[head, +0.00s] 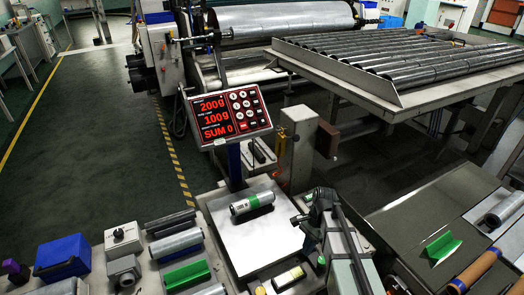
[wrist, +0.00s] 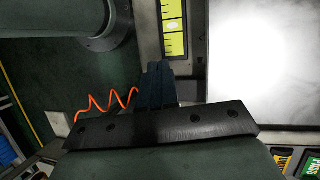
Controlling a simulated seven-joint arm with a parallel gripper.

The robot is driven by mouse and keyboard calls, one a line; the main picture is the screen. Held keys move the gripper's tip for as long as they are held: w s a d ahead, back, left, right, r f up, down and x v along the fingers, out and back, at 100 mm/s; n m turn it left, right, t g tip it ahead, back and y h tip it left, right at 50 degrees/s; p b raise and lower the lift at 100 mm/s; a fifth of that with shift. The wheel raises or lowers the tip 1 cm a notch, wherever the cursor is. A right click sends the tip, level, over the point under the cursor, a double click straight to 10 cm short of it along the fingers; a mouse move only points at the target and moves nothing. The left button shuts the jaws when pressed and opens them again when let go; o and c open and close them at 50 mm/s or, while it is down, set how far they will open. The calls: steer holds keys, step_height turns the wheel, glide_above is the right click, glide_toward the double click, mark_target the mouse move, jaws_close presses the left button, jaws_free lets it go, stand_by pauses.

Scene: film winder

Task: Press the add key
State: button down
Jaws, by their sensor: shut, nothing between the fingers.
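The scale's tilted display panel (head: 229,114) stands on a post behind the weighing plate. It shows red readings 200g, 100g and SUM 0. The lettering is too small to tell which is the add key. A silver roll with a green band (head: 252,203) lies on the white weighing plate (head: 250,240). My gripper (head: 298,219) is at the plate's right edge, low and in front of the panel, apart from the keys. In the wrist view its dark fingers (wrist: 156,68) are together and empty.
Several rolls (head: 175,245) and a blue box (head: 62,257) lie left of the plate. A beige post (head: 328,137) stands right of the panel. A green piece (head: 441,247) lies on the right-hand table. An orange coiled cord (wrist: 105,103) shows in the wrist view.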

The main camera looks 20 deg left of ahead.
mark_target(260, 111)
steer(key=w+a+r+t+y, duration=0.1)
steer(key=w+a+r+t, duration=0.2)
steer(key=w+a+r, duration=0.55)
steer(key=w+a+r+t+y, duration=0.1)
steer(key=w+a+r+t, duration=0.3)
steer(key=w+r, duration=0.7)
steer(key=w+a+r+t+y, duration=0.1)
steer(key=w+a+r, duration=0.4)
steer(key=r, duration=0.5)
steer(key=w+a+r+t+y, duration=0.1)
steer(key=w+a+r, duration=0.4)
steer(key=r, duration=0.5)
steer(key=w+t, duration=0.1)
steer(key=w, duration=0.1)
steer(key=shift+w+a+r+y, duration=0.25)
steer(key=shift+w+a+y, duration=0.05)
steer(key=shift+a+y, duration=0.1)
steer(key=x, duration=1.4)
steer(key=shift+w+d, duration=0.1)
